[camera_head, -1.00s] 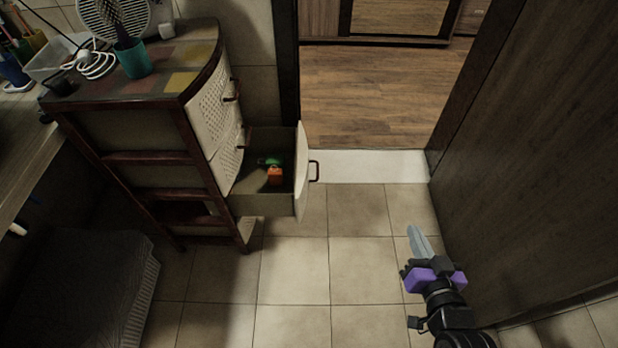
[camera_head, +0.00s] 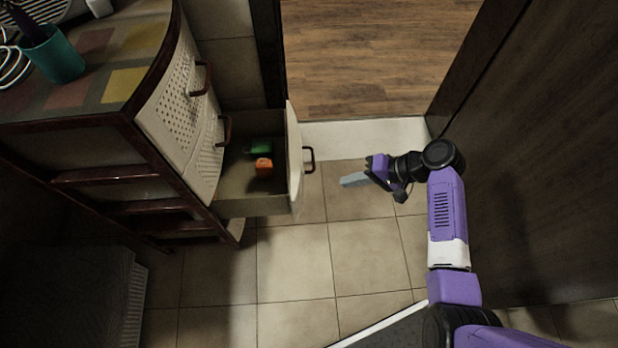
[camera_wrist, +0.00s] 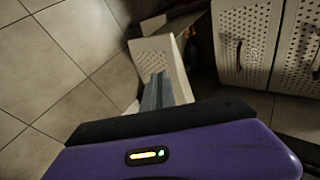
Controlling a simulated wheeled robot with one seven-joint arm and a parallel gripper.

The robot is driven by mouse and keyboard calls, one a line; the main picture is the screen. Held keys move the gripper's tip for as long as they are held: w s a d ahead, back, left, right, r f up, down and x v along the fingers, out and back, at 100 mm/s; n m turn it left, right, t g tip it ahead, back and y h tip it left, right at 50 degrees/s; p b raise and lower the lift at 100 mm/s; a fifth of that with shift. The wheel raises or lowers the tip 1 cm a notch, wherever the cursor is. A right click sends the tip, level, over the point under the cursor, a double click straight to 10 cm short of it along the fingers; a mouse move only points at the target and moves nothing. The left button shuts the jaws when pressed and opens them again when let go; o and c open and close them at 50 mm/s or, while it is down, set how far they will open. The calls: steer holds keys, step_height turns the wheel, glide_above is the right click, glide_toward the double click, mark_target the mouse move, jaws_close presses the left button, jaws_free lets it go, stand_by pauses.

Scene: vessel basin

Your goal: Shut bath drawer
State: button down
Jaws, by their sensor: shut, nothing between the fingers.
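My gripper (camera_head: 345,181) is shut and empty. It is to the right of the drawer front, a little apart from it, and points left at it. In the wrist view the gripper fingers (camera_wrist: 157,92) overlap the perforated drawer front (camera_wrist: 158,56) and hide part of it.
The two upper drawers (camera_head: 180,110) of the cabinet are shut, with protruding handles. A teal cup (camera_head: 52,54) stands on the cabinet top. A dark wooden door panel (camera_head: 540,150) is on the right. Tiled floor (camera_head: 295,270) is clear in front of the drawer.

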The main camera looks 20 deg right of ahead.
mark_target(298, 189)
steer(key=x, duration=0.4)
steer(key=a+r+b+x, duration=0.1)
steer(key=x, duration=0.3)
steer(key=b+x, duration=0.1)
steer(key=x, duration=0.3)
steer(key=shift+a+r, duration=0.2)
steer(key=shift+w+a, duration=0.4)
steer(key=shift+a, duration=0.1)
steer(key=shift+a, duration=0.15)
steer(key=w+a, duration=0.3)
steer(key=a, duration=0.7)
steer(key=w+a+b, duration=0.1)
steer(key=w+a, duration=0.2)
steer(key=a, duration=0.6)
steer(key=shift+w+a, duration=0.25)
steer(key=shift+a, duration=0.15)
